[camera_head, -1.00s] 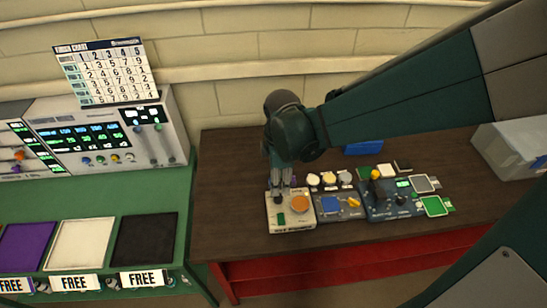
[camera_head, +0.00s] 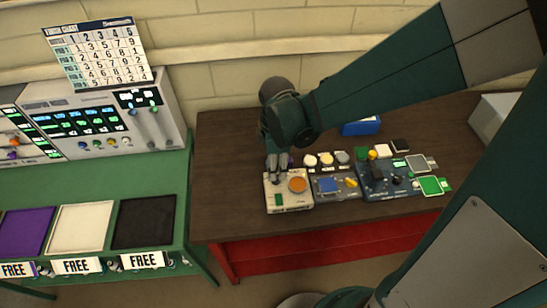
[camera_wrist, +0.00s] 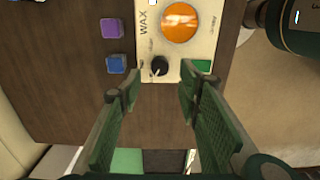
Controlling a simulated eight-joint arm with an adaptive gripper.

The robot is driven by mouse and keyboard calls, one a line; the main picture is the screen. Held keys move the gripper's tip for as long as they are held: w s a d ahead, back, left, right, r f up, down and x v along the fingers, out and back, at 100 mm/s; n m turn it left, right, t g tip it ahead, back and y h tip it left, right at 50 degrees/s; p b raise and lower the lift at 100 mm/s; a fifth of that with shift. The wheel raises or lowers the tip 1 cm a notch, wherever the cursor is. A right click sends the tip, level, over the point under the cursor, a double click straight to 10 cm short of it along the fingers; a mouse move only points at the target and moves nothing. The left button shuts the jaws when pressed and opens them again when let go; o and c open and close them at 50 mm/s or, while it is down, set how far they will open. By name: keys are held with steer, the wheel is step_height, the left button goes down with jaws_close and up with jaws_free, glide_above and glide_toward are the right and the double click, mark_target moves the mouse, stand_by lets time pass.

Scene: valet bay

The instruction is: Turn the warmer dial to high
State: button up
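The wax warmer (camera_head: 288,203) is a cream box with an orange round pot (camera_head: 298,184) and a green patch, near the front left of the brown table. The wrist view shows its face (camera_wrist: 203,50), marked WAX, with the orange pot (camera_wrist: 180,22) and a small black dial (camera_wrist: 159,66). A pale mark shows on the dial's lower left; the small lettering around it is unreadable. My gripper (camera_head: 277,178) is over the warmer's left part and hides the dial in the head view. In the wrist view my gripper (camera_wrist: 157,84) is open, with its green fingers either side of the dial.
A blue-grey panel (camera_head: 325,193) and a dark device (camera_head: 372,187) stand right of the warmer. Purple (camera_wrist: 111,28) and blue (camera_wrist: 116,63) blocks lie beside it in the wrist view. A green bench (camera_head: 160,188) is at left.

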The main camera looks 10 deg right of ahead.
steer(key=shift+f, duration=2.85)
steer(key=shift+c, duration=0.6)
steer(key=c, duration=0.8)
